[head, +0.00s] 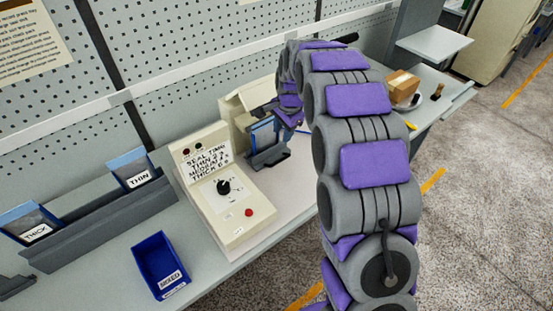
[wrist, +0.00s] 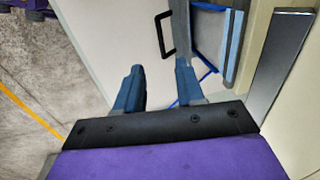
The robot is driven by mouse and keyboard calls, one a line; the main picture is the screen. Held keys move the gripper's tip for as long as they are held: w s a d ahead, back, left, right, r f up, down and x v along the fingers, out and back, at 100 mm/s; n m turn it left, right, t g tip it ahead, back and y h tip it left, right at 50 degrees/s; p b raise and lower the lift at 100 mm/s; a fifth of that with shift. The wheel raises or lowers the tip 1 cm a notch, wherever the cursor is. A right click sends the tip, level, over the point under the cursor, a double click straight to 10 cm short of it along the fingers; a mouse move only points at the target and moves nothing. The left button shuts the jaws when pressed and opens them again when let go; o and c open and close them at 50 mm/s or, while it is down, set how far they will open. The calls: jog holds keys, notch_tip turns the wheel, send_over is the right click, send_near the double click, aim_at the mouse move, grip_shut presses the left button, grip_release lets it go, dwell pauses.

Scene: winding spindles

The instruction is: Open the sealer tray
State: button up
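The sealer (head: 222,190) is a cream machine on the bench, with a seal-time label, a black knob (head: 223,187) and a red button. A taller cream part stands behind it, partly hidden by my arm. In the head view my gripper is small and hard to make out by the cream part.
A blue-framed item (wrist: 208,42) is close to the right finger. A blue MIXED bin (head: 160,264) and racks with THIN (head: 130,171) and THICK pouches are left of the sealer. A cardboard box (head: 402,86) is farther right. Pegboard backs the bench; open floor lies right.

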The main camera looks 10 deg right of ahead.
aim_at(277, 163)
jog(key=w+f+b, duration=0.1)
jog(key=f, duration=0.4)
jog(key=a+f, duration=0.1)
jog(key=f, duration=0.4)
jog(key=w+f+b, duration=0.1)
jog(key=f, duration=0.5)
jog(key=shift+w+a+f+b, duration=0.1)
jog(key=shift+w+a+b, duration=0.15)
jog(key=shift+w+b, duration=0.05)
grip_shut()
